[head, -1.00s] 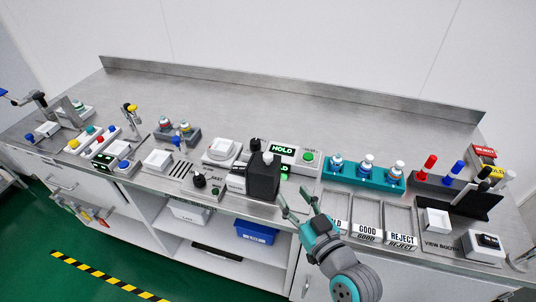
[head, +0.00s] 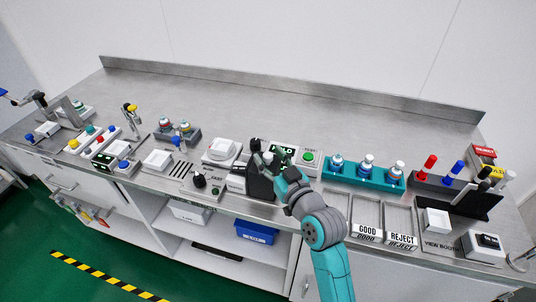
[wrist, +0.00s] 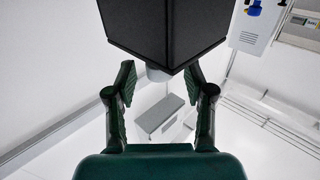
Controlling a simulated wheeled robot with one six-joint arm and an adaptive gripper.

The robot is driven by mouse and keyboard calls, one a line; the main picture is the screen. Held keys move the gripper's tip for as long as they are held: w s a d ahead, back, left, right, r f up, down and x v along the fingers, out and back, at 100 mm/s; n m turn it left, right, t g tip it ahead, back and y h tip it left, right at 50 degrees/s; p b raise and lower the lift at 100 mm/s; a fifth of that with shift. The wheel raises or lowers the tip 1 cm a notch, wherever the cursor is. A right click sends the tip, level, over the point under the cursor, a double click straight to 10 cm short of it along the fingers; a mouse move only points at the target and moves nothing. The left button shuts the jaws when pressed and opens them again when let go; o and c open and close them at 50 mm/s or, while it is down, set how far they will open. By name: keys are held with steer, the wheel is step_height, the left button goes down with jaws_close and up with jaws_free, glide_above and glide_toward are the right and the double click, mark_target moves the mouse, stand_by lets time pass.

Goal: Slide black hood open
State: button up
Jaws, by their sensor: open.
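The black hood (head: 258,184) stands near the front edge of the bench, in front of the lit display panel. In the wrist view the hood (wrist: 165,22) fills the top centre as a dark box. A pale round knob (wrist: 158,73) sticks out from it. My gripper (wrist: 160,80) is open, with one finger on each side of the knob; I see gaps between the fingers and the knob. In the head view my gripper (head: 274,155) is at the hood's upper right and hides part of it.
A green button (head: 309,157) sits right of the display (head: 281,147), which my gripper partly covers. A teal rack (head: 365,177) with several bottles stands to the right. GOOD and REJECT trays (head: 401,240) lie in front of it. The bench behind is clear.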

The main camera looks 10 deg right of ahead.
steer(key=shift+w+a, duration=0.2)
steer(key=shift+w, duration=0.5)
jaws_close()
